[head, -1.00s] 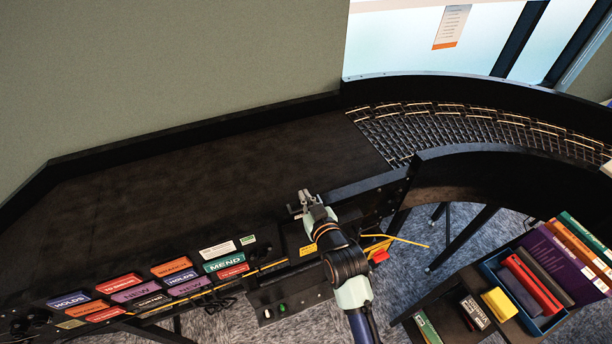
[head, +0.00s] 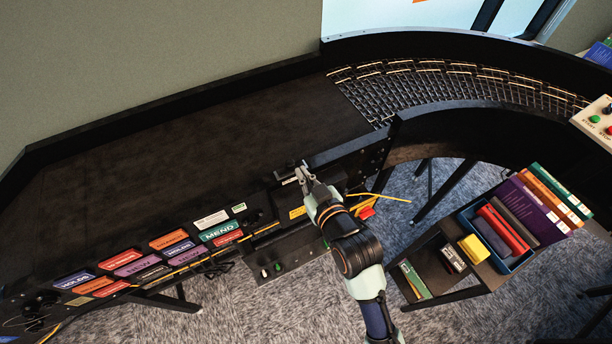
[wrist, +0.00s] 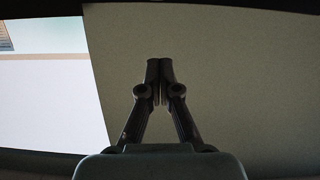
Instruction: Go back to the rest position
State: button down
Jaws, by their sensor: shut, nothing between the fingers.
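My gripper (head: 303,172) is at the front edge of the black sorter table, close to the control box in the head view. In the wrist view my gripper (wrist: 160,66) has its two fingers together with nothing between them. Behind the fingers there I see the plain grey-green wall (wrist: 235,80) and a bright window area (wrist: 50,95) at left.
The sorter's flat black bed (head: 180,140) is empty. A curved roller section (head: 450,85) runs off to the right. Coloured label plates (head: 135,265) line the front panel. A cart with books and a blue bin (head: 520,262) stands at lower right, near my arm.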

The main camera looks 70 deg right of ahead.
jog(key=shift+s+a+r, duration=0.2)
jog(key=shift+s+a, duration=0.2)
jog(key=shift+s, duration=0.05)
